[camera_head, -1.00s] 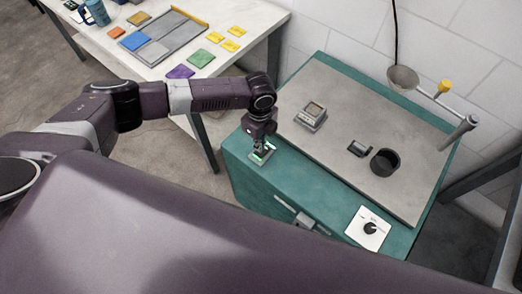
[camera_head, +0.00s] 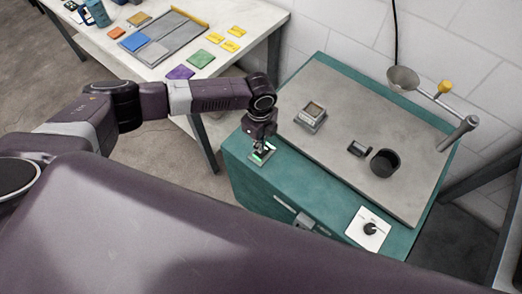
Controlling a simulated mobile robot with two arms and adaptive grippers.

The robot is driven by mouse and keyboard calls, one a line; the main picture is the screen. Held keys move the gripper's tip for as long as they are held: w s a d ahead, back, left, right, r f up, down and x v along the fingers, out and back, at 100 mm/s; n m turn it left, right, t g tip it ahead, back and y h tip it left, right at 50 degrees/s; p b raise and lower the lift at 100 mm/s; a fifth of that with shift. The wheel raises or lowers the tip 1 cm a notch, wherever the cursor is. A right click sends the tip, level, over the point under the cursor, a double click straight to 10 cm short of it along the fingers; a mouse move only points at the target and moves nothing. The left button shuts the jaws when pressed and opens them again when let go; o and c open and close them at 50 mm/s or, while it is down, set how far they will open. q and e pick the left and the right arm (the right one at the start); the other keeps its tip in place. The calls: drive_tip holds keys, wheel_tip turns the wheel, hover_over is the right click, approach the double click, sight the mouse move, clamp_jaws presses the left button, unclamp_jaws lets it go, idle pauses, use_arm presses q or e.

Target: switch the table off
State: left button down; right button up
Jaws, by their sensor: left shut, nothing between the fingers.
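The table (camera_head: 335,138) is a teal cabinet with a grey top. A small switch plate (camera_head: 264,156) with a green-lit part sits at its left front corner. My left gripper (camera_head: 259,149) points down at this plate, fingers shut and empty. The fingertips are at or just above the plate; I cannot tell whether they touch it, and they hide part of it. A small grey device (camera_head: 311,116) on the top has a brownish screen with no readable figures. A white panel with a black knob (camera_head: 370,229) is at the right front. My right gripper is out of view.
A black cup (camera_head: 384,163) and a small dark block (camera_head: 358,149) stand on the grey top. A lamp-like arm with a metal cup (camera_head: 403,79) rises at the back right. A white table (camera_head: 262,20) with coloured tiles is behind left.

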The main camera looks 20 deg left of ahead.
use_arm(q)
drive_tip(key=shift+f+b, duration=0.9)
drive_tip(key=shift+f, duration=0.6)
idle(0.6)
drive_tip(key=shift+r, duration=0.15)
wheel_tip(320, 180, up, 7)
drive_tip(key=p, duration=0.7)
idle(0.4)
